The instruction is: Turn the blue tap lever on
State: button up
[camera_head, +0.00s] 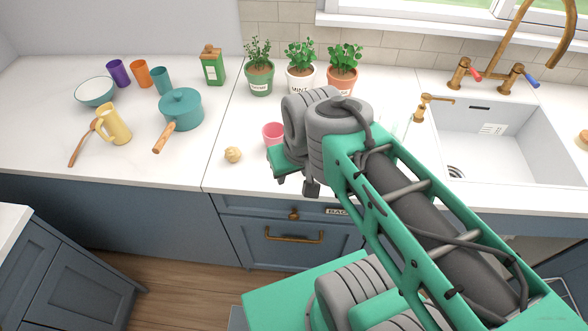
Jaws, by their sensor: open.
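The blue tap lever (531,81) is at the upper right, on the brass tap's right-hand valve behind the sink. It points to the right and slightly downward. The brass tap (505,45) has a tall curved spout above the basin. My gripper (297,186) is in the middle of the picture above the counter's front part, far to the left of the lever. It is mostly hidden behind my wrist and looks open. Nothing shows between its fingers.
A red tap lever (475,75) sits left of the blue one. A brass dispenser (431,106) stands by the sink (540,160). Potted herbs (301,75), a pink cup (273,133) and a teal pot (181,108) stand on the counter. The window sill (400,26) is behind.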

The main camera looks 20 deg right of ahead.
aim_at(518, 67)
jog(key=u, duration=0.45)
jog(key=k, duration=1.15)
jog(key=z, duration=1.7)
jog(key=i, duration=1)
jog(key=u, duration=0.05)
